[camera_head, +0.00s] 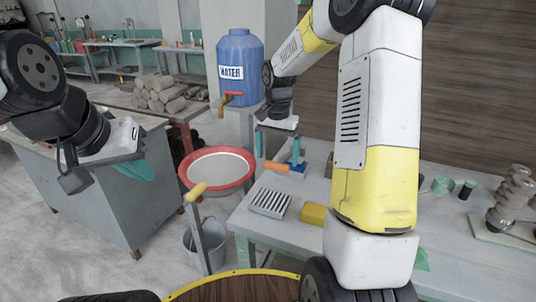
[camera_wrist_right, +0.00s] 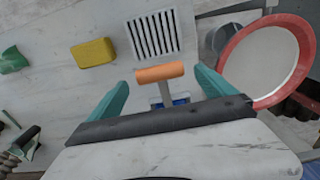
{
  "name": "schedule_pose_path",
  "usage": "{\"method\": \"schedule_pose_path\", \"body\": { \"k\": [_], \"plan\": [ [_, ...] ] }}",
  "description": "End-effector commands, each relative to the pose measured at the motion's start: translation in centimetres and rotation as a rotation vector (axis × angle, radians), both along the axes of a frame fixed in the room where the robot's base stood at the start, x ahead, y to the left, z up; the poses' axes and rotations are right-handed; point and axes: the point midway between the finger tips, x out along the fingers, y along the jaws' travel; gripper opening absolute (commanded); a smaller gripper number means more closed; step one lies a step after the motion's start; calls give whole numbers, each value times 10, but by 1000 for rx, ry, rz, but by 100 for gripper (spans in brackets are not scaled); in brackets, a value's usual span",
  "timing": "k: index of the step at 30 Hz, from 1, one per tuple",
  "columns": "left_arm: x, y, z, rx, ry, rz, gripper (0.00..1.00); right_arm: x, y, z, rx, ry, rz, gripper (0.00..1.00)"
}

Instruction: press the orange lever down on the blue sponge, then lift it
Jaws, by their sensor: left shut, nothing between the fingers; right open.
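The orange lever handle (camera_head: 275,167) lies at the left part of the worktable in the head view. In the right wrist view the orange lever (camera_wrist_right: 160,72) shows as a short cylinder on a pale stem. Blue material (camera_head: 298,169), seemingly the blue sponge, sits beside it; in the wrist view only a bit of blue (camera_wrist_right: 181,99) shows, the rest hidden by my gripper. My right gripper (camera_head: 277,152) is open above the lever, with its teal fingers apart on either side of the handle and nothing held. My left gripper (camera_head: 135,171) is shut and empty, far left of the worktable.
A striped grey rack (camera_head: 270,202) and a yellow block (camera_head: 313,214) lie in front of the lever. A red-rimmed basin (camera_head: 216,170) stands to the left, near a blue water barrel (camera_head: 240,65). Clay pieces (camera_head: 513,192) stand at the far right.

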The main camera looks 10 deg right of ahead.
Motion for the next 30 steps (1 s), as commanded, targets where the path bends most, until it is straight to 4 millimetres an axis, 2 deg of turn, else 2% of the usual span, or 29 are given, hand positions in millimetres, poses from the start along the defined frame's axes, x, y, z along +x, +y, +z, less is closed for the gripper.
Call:
{"method": "schedule_pose_path", "body": {
  "k": [1,6,16,30],
  "plan": [
    [0,0,0,0,0,0,0,-1,0,-8,1,4,1,95],
    [0,0,0,0,0,0,0,0,0,-24,0,1,1,95],
    [0,0,0,0,0,0,0,0,0,-27,1,-1,1,93],
    [0,0,0,0,0,0,0,0,0,-27,1,-1,1,0]
  ]
}}
